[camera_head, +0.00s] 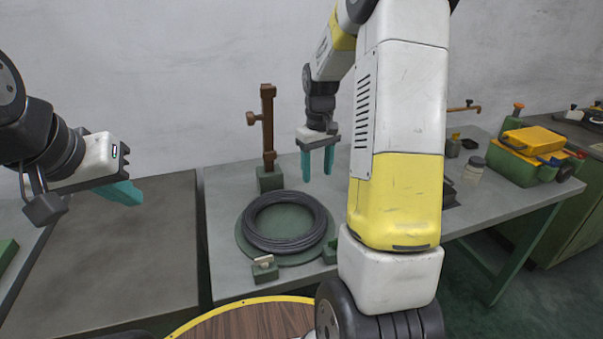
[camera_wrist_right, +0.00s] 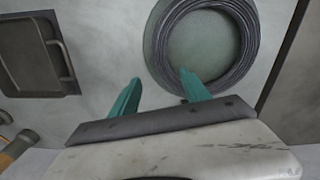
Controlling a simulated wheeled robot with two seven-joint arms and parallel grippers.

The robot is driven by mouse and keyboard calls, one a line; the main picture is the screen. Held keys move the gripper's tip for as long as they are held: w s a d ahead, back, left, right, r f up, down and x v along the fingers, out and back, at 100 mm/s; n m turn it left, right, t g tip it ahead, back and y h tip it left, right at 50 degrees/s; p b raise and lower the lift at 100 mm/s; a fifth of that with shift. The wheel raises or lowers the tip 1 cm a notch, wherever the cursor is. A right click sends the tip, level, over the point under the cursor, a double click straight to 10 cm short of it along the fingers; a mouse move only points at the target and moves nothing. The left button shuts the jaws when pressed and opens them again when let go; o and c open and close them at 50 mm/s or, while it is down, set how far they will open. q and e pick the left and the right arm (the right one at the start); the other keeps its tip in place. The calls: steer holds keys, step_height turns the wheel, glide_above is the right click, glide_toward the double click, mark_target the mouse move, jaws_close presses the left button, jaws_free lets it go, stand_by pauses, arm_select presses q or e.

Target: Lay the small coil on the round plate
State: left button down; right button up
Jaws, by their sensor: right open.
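The small coil (camera_head: 261,238) is a ring of dark wire. It lies flat on the green round plate (camera_head: 243,248), roughly centred, with plate showing inside the ring and around its edge. The right wrist view also shows the coil (camera_wrist_right: 158,55) and the plate (camera_wrist_right: 205,45). My right gripper (camera_head: 317,170) is open and empty, fingers pointing down, behind and right of the coil. In the right wrist view one finger of this gripper (camera_wrist_right: 160,78) overlaps the coil's edge in the picture. My left gripper (camera_head: 124,193) is at the left, away from the coil; its finger gap is unclear.
A brown post (camera_head: 268,125) on a green base stands behind the plate. A small green block (camera_head: 264,269) sits at its front edge. A dark tray (camera_wrist_right: 32,55) shows in the right wrist view.

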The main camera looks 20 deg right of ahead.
steer(key=s+a+r+m+t+y, duration=0.1)
steer(key=s+a+r+t, duration=0.15)
steer(key=s+r, duration=0.3)
steer(key=s+a+r+t, duration=0.1)
steer(key=s+a+r, duration=0.35)
steer(key=r, duration=0.25)
steer(key=s+a+r+m+t+y, duration=0.1)
steer(key=s+a+r+t, duration=0.1)
steer(key=s, duration=0.9)
steer(key=shift+s+a+r+t, duration=0.35)
steer(key=shift+a+r, duration=0.25)
steer(key=shift+a, duration=0.1)
